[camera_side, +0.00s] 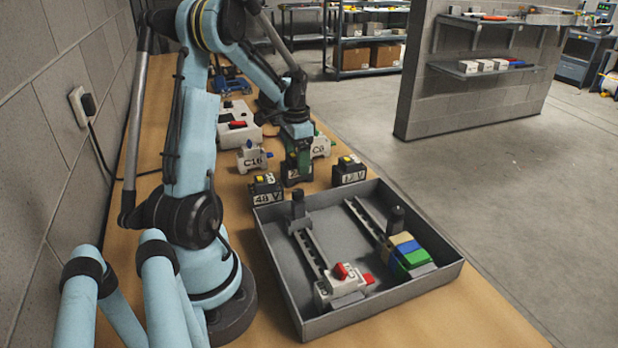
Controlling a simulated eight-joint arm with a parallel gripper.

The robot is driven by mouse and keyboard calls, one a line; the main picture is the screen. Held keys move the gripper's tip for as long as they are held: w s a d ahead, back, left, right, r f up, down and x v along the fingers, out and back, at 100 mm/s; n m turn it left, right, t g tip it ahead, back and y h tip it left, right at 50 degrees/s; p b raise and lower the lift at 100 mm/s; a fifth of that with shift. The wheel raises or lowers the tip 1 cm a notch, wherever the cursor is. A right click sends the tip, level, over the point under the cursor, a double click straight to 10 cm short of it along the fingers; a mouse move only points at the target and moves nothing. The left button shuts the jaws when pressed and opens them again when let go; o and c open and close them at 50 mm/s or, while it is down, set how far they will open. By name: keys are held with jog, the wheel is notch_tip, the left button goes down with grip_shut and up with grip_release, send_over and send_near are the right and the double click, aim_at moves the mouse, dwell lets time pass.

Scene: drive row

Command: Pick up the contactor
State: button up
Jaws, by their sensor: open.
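Several dark blocks with white voltage labels stand on the wooden bench; they look like contactors. One dark block (294,176), its label starting with "2", stands directly below my gripper (297,158). My gripper is open and points down, with its fingers at the top of this block. The picture does not show clearly whether the fingers touch it; the block's upper part is hidden. A dark block labelled 48 V (265,188) with a yellow top stands to the left. Another dark block (349,171) with a yellow top and a partly readable V label stands to the right.
White breakers marked C16 (254,157) and C6 (321,146) stand close behind. A grey tray (283,285) in front holds two rails, a white-and-red device (341,286) and coloured terminal blocks (408,251). White devices (238,132) stand farther back. A wall borders the left.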

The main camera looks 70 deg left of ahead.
jog(key=shift+f, duration=0.3)
jog(key=shift+c, duration=0.4)
jog(key=c, duration=1.2)
jog(key=shift+r, duration=0.2)
